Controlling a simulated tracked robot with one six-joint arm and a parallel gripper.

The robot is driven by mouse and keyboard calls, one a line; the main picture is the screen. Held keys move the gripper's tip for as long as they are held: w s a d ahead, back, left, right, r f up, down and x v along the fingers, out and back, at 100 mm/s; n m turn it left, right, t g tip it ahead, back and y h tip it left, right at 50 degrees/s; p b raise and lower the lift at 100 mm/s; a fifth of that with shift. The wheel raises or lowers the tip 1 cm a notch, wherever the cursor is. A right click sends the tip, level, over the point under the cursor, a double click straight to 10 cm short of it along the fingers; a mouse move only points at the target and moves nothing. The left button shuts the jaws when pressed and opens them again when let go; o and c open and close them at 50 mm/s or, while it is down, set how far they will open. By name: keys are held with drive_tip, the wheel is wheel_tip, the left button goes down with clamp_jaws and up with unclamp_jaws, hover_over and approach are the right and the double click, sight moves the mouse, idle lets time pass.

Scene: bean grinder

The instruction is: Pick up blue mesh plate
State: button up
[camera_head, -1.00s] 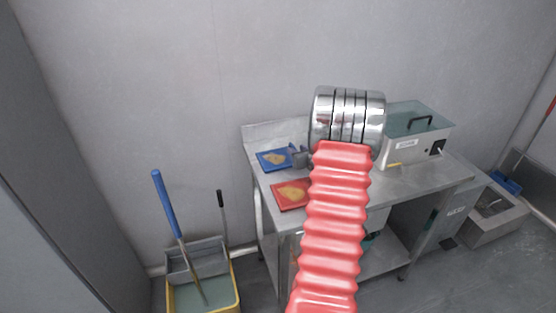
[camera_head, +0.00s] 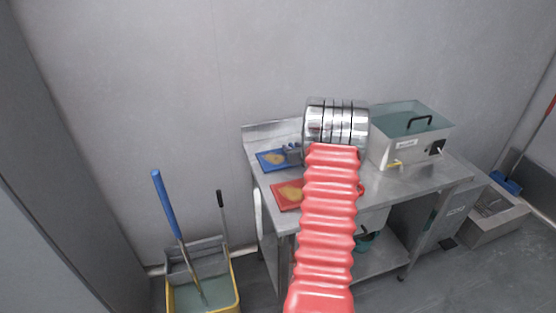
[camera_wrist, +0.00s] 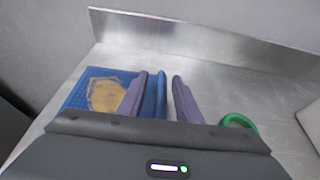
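The blue mesh plate (camera_head: 264,158) lies flat on the steel table at its back left, with a tan patch on it. In the wrist view the blue plate (camera_wrist: 76,99) is at the left, its right side hidden by my gripper. My gripper (camera_wrist: 164,80) points down at the plate's right side, fingers apart. A blue strip shows between the fingers, with a small gap to the right one; I cannot tell whether it is plate or finger pad. In the head view my gripper (camera_head: 293,153) is partly hidden behind my arm.
A red plate (camera_head: 284,200) lies in front of the blue one. A metal machine with a glass lid (camera_head: 410,130) stands at the table's right. A green ring (camera_wrist: 238,121) lies right of my gripper. The steel table (camera_wrist: 215,75) has a raised back edge.

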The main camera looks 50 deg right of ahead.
drive_tip(key=shift+c, duration=0.3)
clamp_jaws()
idle(0.4)
